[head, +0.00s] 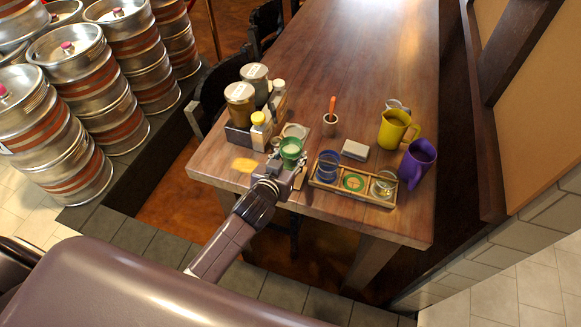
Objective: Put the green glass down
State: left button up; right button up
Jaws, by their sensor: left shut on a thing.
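The green glass (291,149) is at the left front part of the wooden table, in front of a pale round item. My left gripper (287,163) is shut on it from the near side. The glass looks upright; I cannot tell whether its base touches the table. A wooden tray (338,192) lies to its right with a row of places. A blue glass (327,166) stands in its left place, a clear glass (384,184) in its right place. My right gripper is not in view.
A caddy with jars (240,100) and a yellow-capped bottle (258,130) stands behind left. A grey block (355,150), a small cup with an orange-handled tool (330,122), a yellow mug (396,130) and a purple mug (417,162) stand right. The table's far part is clear.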

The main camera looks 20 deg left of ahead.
aim_at(290, 167)
pick_arm(q)
jog(key=shift+f, duration=2.55)
jog(key=shift+b, duration=0.3)
jog(key=shift+f, duration=0.2)
jog(key=o, duration=1.4)
jog(key=shift+r, duration=0.1)
jog(key=shift+s+r, duration=0.1)
jog(key=v, duration=1.1)
jog(key=shift+s+r, duration=0.15)
jog(key=shift+s, duration=0.2)
